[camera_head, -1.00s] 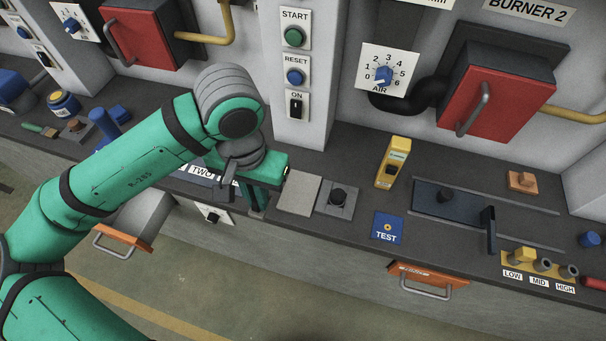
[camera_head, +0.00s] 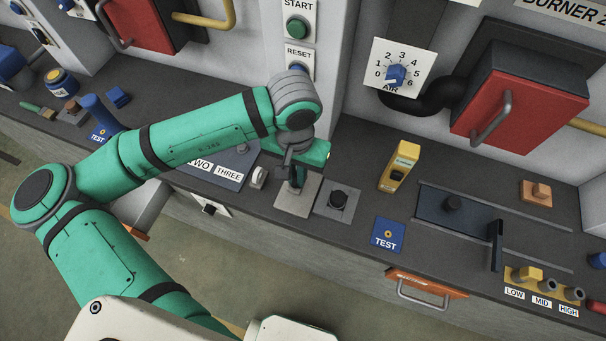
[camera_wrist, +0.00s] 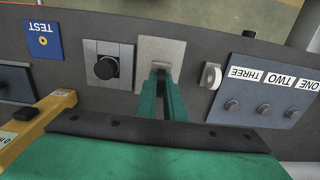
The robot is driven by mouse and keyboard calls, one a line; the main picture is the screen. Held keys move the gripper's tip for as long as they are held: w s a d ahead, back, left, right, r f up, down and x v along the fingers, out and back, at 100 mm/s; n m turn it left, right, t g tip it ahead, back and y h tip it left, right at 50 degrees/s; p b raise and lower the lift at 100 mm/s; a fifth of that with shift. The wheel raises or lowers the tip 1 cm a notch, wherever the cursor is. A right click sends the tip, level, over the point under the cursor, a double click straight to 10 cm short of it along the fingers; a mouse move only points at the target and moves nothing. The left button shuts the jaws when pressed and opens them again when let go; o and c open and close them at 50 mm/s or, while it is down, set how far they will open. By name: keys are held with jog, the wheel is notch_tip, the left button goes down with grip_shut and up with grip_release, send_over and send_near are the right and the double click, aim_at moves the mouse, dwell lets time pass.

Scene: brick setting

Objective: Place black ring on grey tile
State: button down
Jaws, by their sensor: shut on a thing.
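The light grey tile (camera_head: 296,207) lies flat on the dark counter, left of a darker plate with a black knob (camera_head: 338,199). In the wrist view the tile (camera_wrist: 160,47) is right beyond my fingertips. My gripper (camera_head: 296,187) points down over the tile, and its closed fingers (camera_wrist: 161,68) overlap it in both views. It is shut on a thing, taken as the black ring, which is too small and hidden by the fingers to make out. I cannot tell whether it touches the tile.
A white round piece (camera_head: 258,177) stands close left of the tile, beside a blue panel marked TWO and THREE (camera_head: 228,172). A yellow device (camera_head: 399,166) and blue TEST plate (camera_head: 387,235) stand to the right. The wall is behind.

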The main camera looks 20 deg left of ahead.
jog(key=f, duration=0.1)
jog(key=w+f, duration=0.1)
jog(key=f, duration=0.1)
jog(key=shift+f, duration=0.1)
jog(key=shift+s+d+f, duration=0.1)
jog(key=shift+f, duration=0.15)
jog(key=shift+s, duration=0.15)
jog(key=shift+f, duration=0.2)
jog(key=c, duration=1.9)
grip_release()
jog(key=shift+o, duration=0.2)
notch_tip(320, 180, up, 12)
jog(key=shift+r, duration=0.2)
